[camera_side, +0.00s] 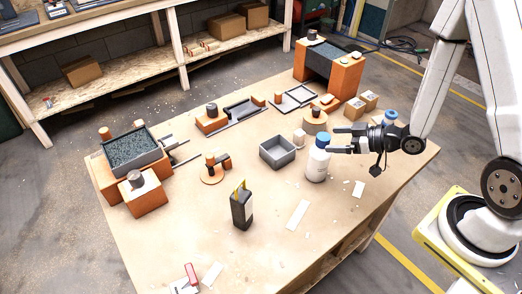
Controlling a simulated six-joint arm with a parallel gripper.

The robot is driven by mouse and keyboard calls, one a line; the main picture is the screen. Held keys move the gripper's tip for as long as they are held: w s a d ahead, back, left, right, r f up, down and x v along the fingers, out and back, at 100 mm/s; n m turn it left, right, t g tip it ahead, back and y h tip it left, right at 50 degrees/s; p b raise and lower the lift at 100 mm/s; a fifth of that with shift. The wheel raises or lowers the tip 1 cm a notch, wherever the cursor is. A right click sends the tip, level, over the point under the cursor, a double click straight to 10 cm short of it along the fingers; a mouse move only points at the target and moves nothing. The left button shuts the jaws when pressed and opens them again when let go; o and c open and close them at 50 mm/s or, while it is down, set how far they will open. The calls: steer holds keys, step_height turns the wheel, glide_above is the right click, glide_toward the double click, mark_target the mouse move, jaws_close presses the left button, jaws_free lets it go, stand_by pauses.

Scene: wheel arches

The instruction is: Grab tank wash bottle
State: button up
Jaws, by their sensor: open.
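A white bottle with a blue cap (317,162) stands upright on the wooden table, right of the middle; I take it to be the tank wash bottle, though its label is too small to read. My gripper (333,141) comes in from the right at the height of the bottle's upper part. Its two fingers are apart and point left, with their tips close beside the bottle. I cannot tell whether they touch it or lie partly around it. A second blue cap (390,116) shows behind my gripper, its body mostly hidden.
A grey open box (277,151) and a white cup (299,137) stand just left of the bottle. A black holder with yellow tips (241,208) stands nearer the front. Small cardboard boxes (362,105) and an orange arch block (330,70) are behind. The front right tabletop is mostly clear.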

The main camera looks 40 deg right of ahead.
mark_target(317, 139)
steer(key=shift+w+a+f, duration=0.15)
steer(key=shift+w, duration=0.15)
steer(key=shift+w+a, duration=0.1)
steer(key=shift+x, duration=2.45)
jaws_close()
